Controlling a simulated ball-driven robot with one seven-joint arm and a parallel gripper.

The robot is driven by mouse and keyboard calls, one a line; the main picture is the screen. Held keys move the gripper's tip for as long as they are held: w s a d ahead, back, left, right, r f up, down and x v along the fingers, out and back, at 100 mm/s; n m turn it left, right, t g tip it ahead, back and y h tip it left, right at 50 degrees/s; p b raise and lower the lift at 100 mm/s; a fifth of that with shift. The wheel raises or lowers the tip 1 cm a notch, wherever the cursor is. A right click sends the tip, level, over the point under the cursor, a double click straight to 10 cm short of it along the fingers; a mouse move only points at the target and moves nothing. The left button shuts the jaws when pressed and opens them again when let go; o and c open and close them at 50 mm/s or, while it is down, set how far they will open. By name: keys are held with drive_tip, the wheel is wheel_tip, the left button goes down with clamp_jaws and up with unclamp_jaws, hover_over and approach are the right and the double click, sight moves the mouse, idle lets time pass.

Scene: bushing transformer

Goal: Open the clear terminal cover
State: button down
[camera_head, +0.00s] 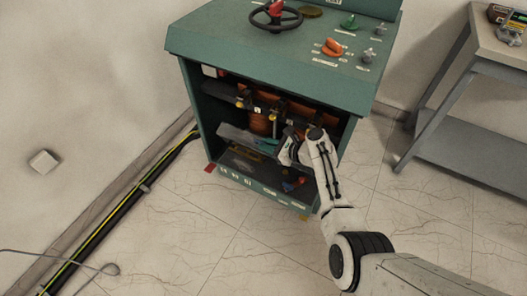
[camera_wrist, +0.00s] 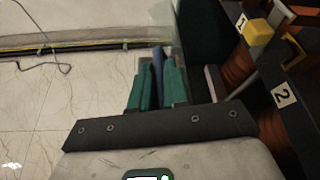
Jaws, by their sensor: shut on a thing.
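My gripper (camera_head: 287,148) is at the open front of the green cabinet. In the wrist view its two green fingers (camera_wrist: 157,72) are closed around a narrow blue-grey piece (camera_wrist: 158,60), which looks like the handle or edge of the clear cover. A faint see-through panel (camera_wrist: 140,32) shows beyond the fingertips, likely the clear terminal cover. In the head view a pale grey panel (camera_head: 243,136) juts out at the cabinet's middle, left of my gripper; it may be the same cover. Its hinge and exact angle cannot be told.
The green cabinet (camera_head: 270,52) has a handwheel (camera_head: 276,15) on top. Inside are copper coils (camera_head: 259,123) and numbered black terminals (camera_wrist: 283,95), close to the right of my fingers. A grey side table (camera_head: 475,80) stands right. Cables (camera_head: 120,210) run along the left wall. Floor in front is clear.

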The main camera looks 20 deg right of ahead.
drive_tip(key=shift+w+d+r+m+y, duration=0.2)
drive_tip(key=shift+w+d+r+m, duration=0.1)
drive_tip(key=shift+w+d, duration=0.15)
drive_tip(key=shift+w+d+r+m+y, duration=0.2)
drive_tip(key=shift+w+d+r+m, duration=0.1)
drive_tip(key=shift+d, duration=0.25)
drive_tip(key=shift+g, duration=0.3)
drive_tip(key=c, duration=1.2)
unclamp_jaws()
drive_tip(key=shift+d, duration=0.1)
drive_tip(key=shift+s+d+r+p, duration=0.15)
drive_tip(key=shift+s+r+p, duration=0.1)
drive_tip(key=shift+s+p, duration=0.1)
drive_tip(key=p+v, duration=0.3)
drive_tip(key=v, duration=0.6)
drive_tip(key=shift+s+d, duration=0.25)
drive_tip(key=shift+s, duration=0.05)
